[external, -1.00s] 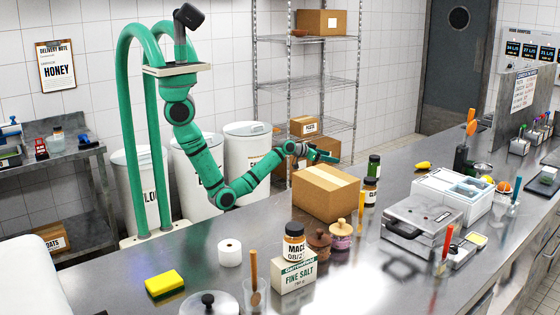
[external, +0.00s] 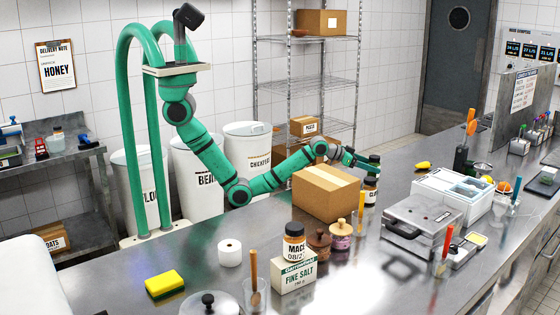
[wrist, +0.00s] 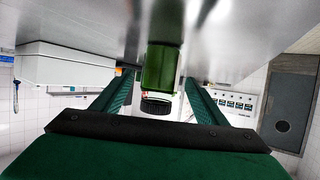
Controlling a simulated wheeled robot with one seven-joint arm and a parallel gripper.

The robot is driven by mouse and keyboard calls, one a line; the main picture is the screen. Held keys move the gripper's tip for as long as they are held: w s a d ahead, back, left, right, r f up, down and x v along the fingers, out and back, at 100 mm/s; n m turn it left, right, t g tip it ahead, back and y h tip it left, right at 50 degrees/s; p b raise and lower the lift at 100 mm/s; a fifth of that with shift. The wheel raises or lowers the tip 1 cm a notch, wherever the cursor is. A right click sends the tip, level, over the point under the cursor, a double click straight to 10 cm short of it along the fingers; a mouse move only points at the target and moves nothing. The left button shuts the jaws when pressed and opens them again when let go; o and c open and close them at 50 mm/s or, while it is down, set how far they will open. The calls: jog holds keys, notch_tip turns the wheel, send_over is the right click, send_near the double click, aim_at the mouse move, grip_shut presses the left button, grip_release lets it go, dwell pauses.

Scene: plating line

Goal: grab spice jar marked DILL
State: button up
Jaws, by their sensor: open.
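A green jar with a black lid (wrist: 160,68) stands between the two fingers of my open gripper (wrist: 159,82) in the wrist view. Its label is not readable there, so I cannot tell whether it is marked DILL. In the external view my gripper (external: 366,162) is at this jar (external: 375,158), behind the cardboard box, and partly hides it. A second jar, with a white label that seems to read CLOVE (external: 370,190), stands just in front of it. Whether the fingers touch the green jar is not clear.
A closed cardboard box (external: 326,193) stands left of the jars, close below my forearm. A white container (external: 452,195) and a grey press (external: 421,221) are to the right. A MACE jar (external: 294,243) stands on a salt box (external: 294,276) nearer the camera.

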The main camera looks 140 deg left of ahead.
aim_at(380, 177)
jog(key=shift+x, duration=2.8)
jog(key=shift+w+d, duration=0.1)
jog(key=shift+r, duration=0.1)
jog(key=c, duration=1.3)
